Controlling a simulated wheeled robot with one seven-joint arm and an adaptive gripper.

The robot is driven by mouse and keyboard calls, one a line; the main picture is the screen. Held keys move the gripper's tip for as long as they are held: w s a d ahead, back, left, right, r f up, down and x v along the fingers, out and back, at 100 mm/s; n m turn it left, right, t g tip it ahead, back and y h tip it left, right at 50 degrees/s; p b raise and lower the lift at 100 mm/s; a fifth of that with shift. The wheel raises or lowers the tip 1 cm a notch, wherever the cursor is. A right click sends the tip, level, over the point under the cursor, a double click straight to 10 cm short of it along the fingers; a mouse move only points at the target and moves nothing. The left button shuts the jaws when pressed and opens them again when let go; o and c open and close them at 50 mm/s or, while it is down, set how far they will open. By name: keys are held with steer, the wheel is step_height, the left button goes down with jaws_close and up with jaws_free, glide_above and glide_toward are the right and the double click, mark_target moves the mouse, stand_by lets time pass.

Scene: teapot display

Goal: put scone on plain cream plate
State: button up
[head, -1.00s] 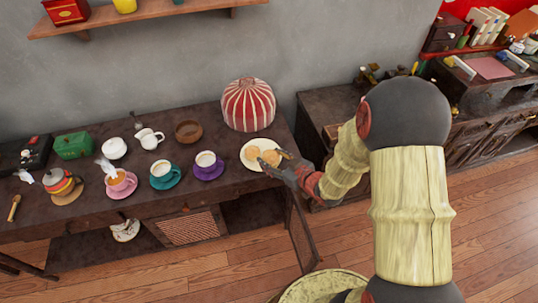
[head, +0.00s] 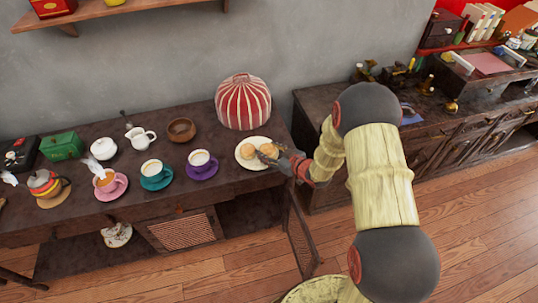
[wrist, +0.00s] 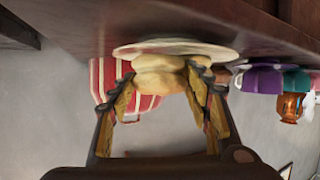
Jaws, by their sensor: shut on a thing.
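The plain cream plate (head: 249,165) lies at the right end of the dark sideboard, with two round golden scones on or just over it. One scone (head: 247,151) is at the plate's left. The other scone (head: 268,150) is at the right, between the fingers of my gripper (head: 277,158). In the wrist view, which is upside down, my gripper (wrist: 164,82) is shut on the scone (wrist: 158,78), one finger on each side. The plate (wrist: 175,47) is right behind the scone there. I cannot tell whether the held scone touches the plate.
A red-and-white striped tea cosy (head: 243,102) stands just behind the plate. A purple cup and saucer (head: 202,165), a teal cup and saucer (head: 156,174) and a wooden bowl (head: 182,130) are to the left. A dark desk (head: 330,120) stands to the right.

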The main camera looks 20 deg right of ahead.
steer(key=shift+f, duration=0.35)
steer(key=shift+f, duration=0.2)
steer(key=o, duration=1.2)
steer(key=shift+c, duration=0.2)
